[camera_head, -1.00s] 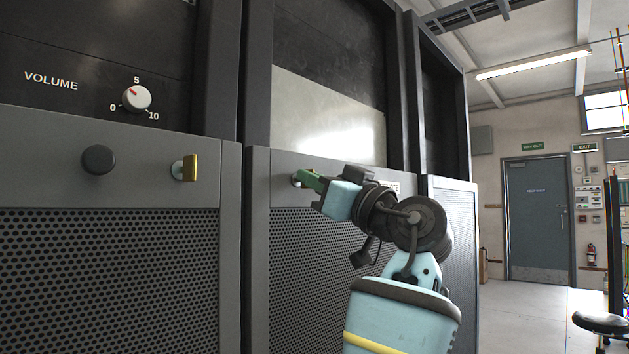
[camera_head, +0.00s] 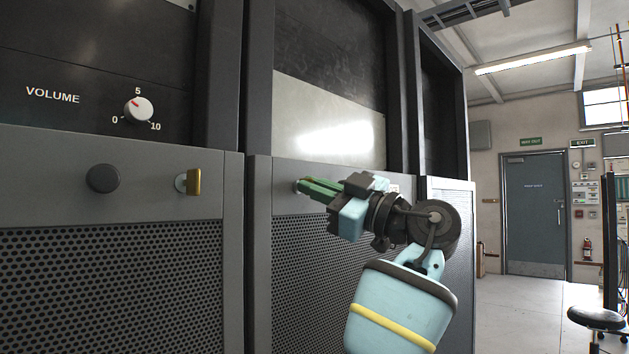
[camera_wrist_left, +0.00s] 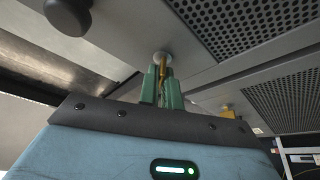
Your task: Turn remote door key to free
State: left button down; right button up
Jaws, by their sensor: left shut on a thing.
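My left gripper (camera_head: 318,190) has its green fingers at a round lock (camera_head: 298,184) on the middle rack's grey door panel. In the left wrist view the gripper (camera_wrist_left: 162,87) is shut on a brass key (camera_wrist_left: 163,71) that sits in the pale round lock (camera_wrist_left: 162,57). The fingers hide most of this key in the head view. Another brass key (camera_head: 193,182) stands in a lock on the left rack's panel, untouched. I cannot read a label that tells which door each key belongs to. My right gripper is not in view.
A volume dial (camera_head: 138,109) is above. Perforated door panels (camera_head: 110,280) lie below. Open floor and a stool (camera_head: 597,320) are at right.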

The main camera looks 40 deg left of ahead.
pick_arm(q)
jog(key=shift+r+n+g+h+p, duration=0.1)
jog(key=shift+n+g+h+p, duration=0.45)
jog(key=shift+n, duration=1.7)
jog(key=shift+n+g+h+p, duration=0.3)
jog(key=shift+n+h+p, duration=0.5)
jog(key=shift+n, duration=1.4)
jog(key=shift+r+n+g+h+p, duration=0.1)
jog(key=shift+n+g+h+p, duration=0.55)
jog(key=shift+n, duration=1.6)
jog(key=shift+w+f, duration=0.1)
jog(key=c, duration=1.6)
grip_release()
